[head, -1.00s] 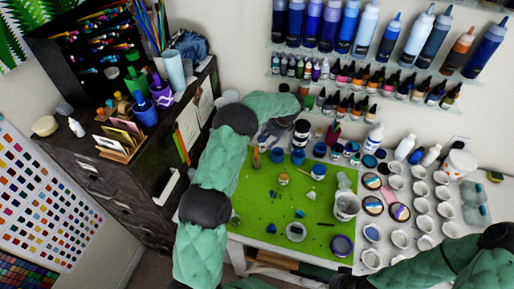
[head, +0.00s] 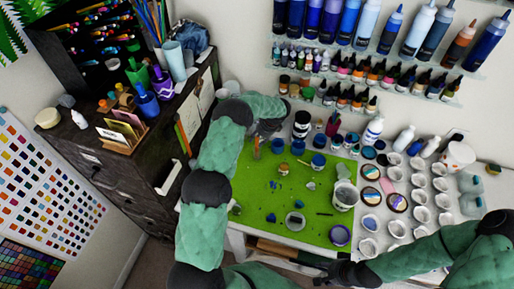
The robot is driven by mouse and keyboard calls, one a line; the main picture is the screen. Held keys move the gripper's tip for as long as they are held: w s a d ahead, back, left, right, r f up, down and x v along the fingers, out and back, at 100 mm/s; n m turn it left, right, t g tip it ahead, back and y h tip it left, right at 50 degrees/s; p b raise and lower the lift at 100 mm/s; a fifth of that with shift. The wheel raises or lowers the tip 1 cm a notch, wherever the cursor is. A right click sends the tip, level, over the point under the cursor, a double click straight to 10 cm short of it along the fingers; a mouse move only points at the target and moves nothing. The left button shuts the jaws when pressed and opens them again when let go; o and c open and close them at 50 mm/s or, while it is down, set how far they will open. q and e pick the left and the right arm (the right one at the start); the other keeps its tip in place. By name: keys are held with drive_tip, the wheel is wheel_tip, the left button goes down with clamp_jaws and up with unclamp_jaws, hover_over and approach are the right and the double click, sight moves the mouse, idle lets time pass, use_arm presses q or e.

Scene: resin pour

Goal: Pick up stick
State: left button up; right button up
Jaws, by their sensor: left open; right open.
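A thin pale stick (head: 303,162) appears to lean at the blue cup (head: 318,163) on the green mat (head: 265,210); it is too small to see clearly. A brown upright piece (head: 257,147) stands at the mat's back left edge, and I cannot tell what it is. My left gripper (head: 266,130) is open at the back of the mat, close to that brown piece and left of the pale stick, partly hidden by its own arm. My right gripper (head: 325,270) is open and dark at the table's front edge, away from the cups.
Several small cups and a white bucket (head: 345,195) stand on the mat. Several white cups (head: 418,196) fill the table's right side. A dark cabinet (head: 120,190) is at left, and bottle shelves (head: 380,80) are above the table. The mat's front left is mostly bare.

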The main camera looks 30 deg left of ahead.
use_arm(q)
drive_tip(key=shift+x, duration=0.9)
drive_tip(key=shift+r, duration=0.1)
drive_tip(key=c, duration=0.4)
clamp_jaws()
use_arm(e)
drive_tip(key=shift+r, duration=0.15)
